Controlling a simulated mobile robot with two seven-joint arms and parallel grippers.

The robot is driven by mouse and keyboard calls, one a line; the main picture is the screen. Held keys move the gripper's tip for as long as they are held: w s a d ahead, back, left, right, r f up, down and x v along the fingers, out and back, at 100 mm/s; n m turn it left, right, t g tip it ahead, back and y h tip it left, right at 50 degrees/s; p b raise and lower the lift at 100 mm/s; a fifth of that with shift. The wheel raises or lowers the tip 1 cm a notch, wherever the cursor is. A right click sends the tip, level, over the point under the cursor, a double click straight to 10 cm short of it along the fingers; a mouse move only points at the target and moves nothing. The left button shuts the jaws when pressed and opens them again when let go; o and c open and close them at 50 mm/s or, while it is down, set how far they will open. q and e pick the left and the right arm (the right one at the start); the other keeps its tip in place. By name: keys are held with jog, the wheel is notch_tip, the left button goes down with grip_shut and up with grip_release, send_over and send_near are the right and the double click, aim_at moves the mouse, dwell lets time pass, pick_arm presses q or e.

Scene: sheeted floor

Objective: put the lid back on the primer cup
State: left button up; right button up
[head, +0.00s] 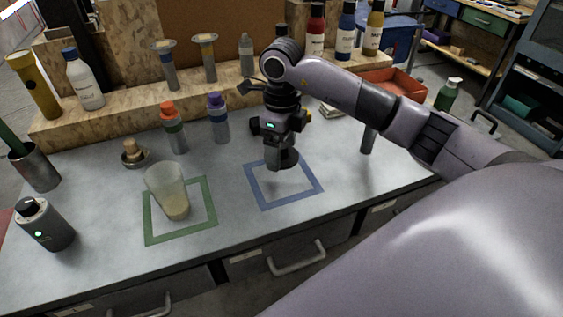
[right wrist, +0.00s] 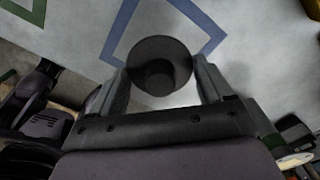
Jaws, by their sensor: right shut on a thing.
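The cup (head: 167,187), pale and translucent with a beige layer at its bottom, stands open inside the green square outline (head: 149,222). I take it for the primer cup. My right gripper (head: 281,150) is shut on a dark round lid (head: 284,160) over the blue square outline (head: 264,203), to the right of the cup. In the right wrist view the lid (right wrist: 158,62) sits between both fingers, round and dark with a darker disc inside. Whether it touches the table is hard to tell. My left gripper is not in view.
Orange-capped (head: 172,128) and purple-capped (head: 218,118) bottles stand behind the squares. A small wooden-knobbed item (head: 132,153) is behind the cup. A dark-topped canister (head: 45,226) and a metal holder (head: 36,167) stand at left. The table between the two squares is clear.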

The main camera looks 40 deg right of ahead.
aim_at(282, 144)
pick_arm(q)
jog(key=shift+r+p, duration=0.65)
jog(key=shift+p, duration=0.05)
pick_arm(e)
notch_tip(282, 144, up, 14)
jog(key=s+a+f+n, duration=0.3)
jog(key=f+n, duration=0.3)
jog(key=n, duration=0.8)
jog(key=s+a+f+n, duration=0.3)
jog(key=a+f+n, duration=0.2)
jog(key=n, duration=1)
jog(key=shift+a+f+n, duration=0.3)
jog(key=shift+f, duration=0.2)
jog(key=shift+s, duration=0.1)
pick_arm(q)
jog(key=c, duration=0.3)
